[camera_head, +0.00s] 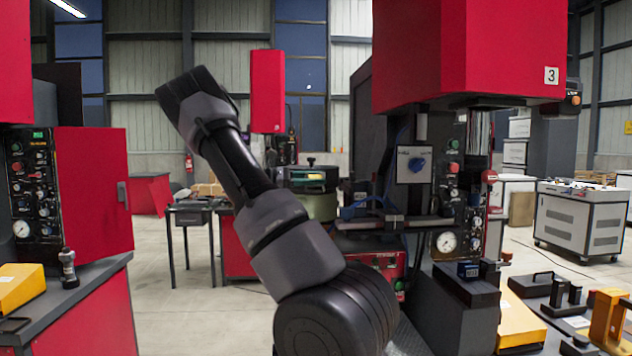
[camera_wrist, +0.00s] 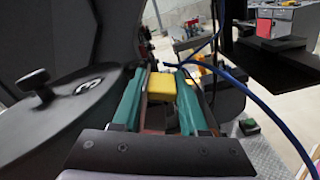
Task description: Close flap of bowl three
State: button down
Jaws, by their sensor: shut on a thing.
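In the camera_wrist view my gripper (camera_wrist: 160,88) has two teal fingers with a yellow block-like piece (camera_wrist: 161,85) between them, and it is shut on this piece. Whether the piece belongs to the flap is unclear. A dark round cover (camera_wrist: 60,125) with a black knob lies close on the left, beside the left finger. In the camera_head view a red machine head (camera_head: 460,50) bears the number 3. The gripper does not show there, and no bowl or flap can be made out under that head.
A blue cable (camera_wrist: 265,110) curves past the gripper on the right. In the camera_head view a red cabinet (camera_head: 92,195) stands left. A bench with yellow bins (camera_head: 520,325) and black handled parts is at lower right. Open floor lies between the machines.

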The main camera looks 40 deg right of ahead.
jog(key=shift+w+d+n, duration=0.1)
jog(key=shift+w+n, duration=0.2)
jog(key=shift+n, duration=1)
jog(key=shift+w+r, duration=0.1)
jog(key=c, duration=0.5)
grip_release()
jog(key=shift+v, duration=6.1)
jog(key=v, duration=1)
jog(key=shift+w+a, duration=0.25)
jog(key=shift+w, duration=0.05)
jog(key=shift+o, duration=0.2)
